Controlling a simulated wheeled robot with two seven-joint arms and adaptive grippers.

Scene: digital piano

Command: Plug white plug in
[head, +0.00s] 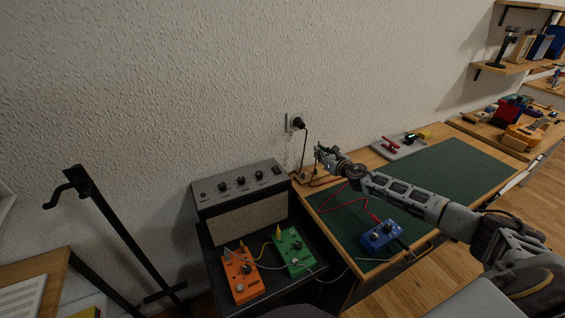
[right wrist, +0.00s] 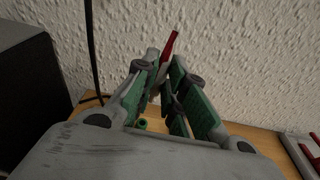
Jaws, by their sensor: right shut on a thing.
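My right gripper (head: 320,156) is near the wall, just below and right of the wall socket (head: 289,121). In the right wrist view its fingers (right wrist: 166,62) are shut on a slim red piece (right wrist: 170,43) that sticks up between the fingertips. A black plug (head: 298,123) sits in the wall socket, with its black cord hanging down. I cannot make out a white plug for certain; the fingers hide most of what is held. My left gripper is not in view.
A grey amplifier (head: 240,198) stands left of the bench, with an orange pedal (head: 240,277) and a green pedal (head: 293,251) in front. A blue pedal (head: 380,236) with a red cable lies on the green mat (head: 455,169). Much of the mat is clear.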

